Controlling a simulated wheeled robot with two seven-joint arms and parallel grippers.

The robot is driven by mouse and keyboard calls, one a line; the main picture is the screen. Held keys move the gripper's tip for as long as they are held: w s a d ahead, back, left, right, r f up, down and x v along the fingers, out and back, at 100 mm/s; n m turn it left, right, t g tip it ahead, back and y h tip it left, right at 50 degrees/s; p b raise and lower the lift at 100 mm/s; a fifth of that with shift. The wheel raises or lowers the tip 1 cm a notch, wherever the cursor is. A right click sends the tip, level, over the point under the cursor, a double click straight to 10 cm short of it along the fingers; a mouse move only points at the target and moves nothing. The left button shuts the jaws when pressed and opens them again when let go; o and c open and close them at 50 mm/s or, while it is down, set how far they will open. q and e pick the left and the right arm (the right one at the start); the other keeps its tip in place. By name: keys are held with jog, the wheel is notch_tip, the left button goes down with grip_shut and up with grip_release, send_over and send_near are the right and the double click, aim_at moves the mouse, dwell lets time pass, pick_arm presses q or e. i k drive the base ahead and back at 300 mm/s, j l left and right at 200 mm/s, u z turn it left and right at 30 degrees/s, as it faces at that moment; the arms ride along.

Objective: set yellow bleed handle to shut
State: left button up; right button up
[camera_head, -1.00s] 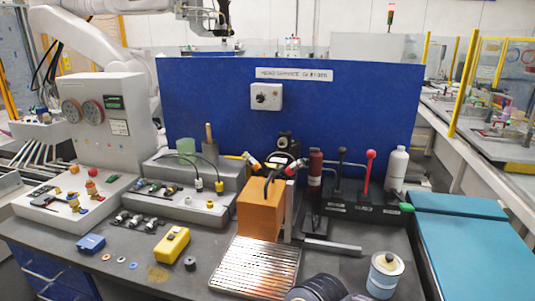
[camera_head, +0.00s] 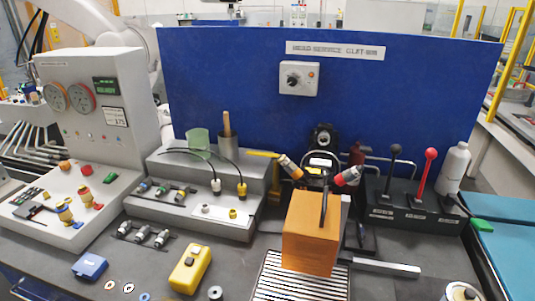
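A light grey sloped panel (camera_head: 45,225) at the left carries small fittings. Neither of my grippers is in view.
An upright gauge panel (camera_head: 110,80) stands behind the fittings. Red and black levers (camera_head: 425,170) stand at far right.

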aim_at(275, 156)
jog(key=k+l+z, duration=0.1)
jog(key=k+z, duration=0.2)
jog(key=k, duration=0.35)
jog(key=i+j+z, duration=0.1)
jog(key=j+z, duration=0.3)
jog(key=i+j+z, duration=0.1)
jog(key=j+z, duration=0.15)
jog(key=z, duration=0.2)
jog(key=j+z, duration=0.4)
jog(key=j, duration=0.45)
